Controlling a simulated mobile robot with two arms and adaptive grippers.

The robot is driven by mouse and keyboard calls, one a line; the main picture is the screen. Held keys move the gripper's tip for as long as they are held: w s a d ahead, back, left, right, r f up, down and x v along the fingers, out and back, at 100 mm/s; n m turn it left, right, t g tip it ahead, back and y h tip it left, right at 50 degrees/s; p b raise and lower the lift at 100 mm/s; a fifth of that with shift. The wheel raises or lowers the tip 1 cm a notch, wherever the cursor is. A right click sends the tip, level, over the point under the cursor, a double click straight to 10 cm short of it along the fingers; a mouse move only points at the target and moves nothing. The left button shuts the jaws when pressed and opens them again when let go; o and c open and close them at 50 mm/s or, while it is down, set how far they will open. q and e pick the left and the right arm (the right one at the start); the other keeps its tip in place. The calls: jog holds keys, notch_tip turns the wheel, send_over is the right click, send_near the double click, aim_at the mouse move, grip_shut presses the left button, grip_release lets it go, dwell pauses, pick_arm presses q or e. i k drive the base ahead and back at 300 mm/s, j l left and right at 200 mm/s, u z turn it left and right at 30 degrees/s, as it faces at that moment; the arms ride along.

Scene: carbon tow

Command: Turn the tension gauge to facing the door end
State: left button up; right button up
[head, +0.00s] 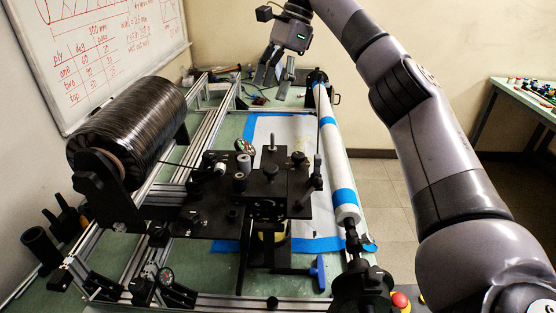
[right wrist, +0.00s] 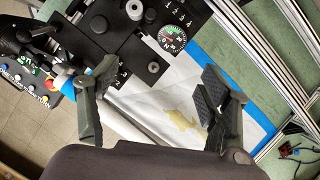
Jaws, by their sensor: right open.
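The tension gauge (right wrist: 172,39) is a round dial with a dark face and green, white and red markings, on the black carriage plate (right wrist: 105,30) in the right wrist view. In the head view a small round dial (head: 244,147) stands at the far edge of the carriage plate, seen obliquely; its facing is hard to tell. My right gripper (head: 274,72) is above the far end of the bench, open and empty, well beyond the gauge. Its spread fingers (right wrist: 158,75) show in the right wrist view, apart from the gauge. My left gripper is not in view.
A black tow spool (head: 128,130) stands on the left. A white tube with blue bands (head: 335,150) runs along the right of the carriage. Another dial (head: 165,277) sits on the near-left frame. A red button (head: 400,300) is at the front. Floor (head: 385,190) shows to the right.

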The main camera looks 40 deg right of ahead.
aim_at(242, 145)
jog(key=k+j, duration=0.7)
jog(key=k, duration=0.05)
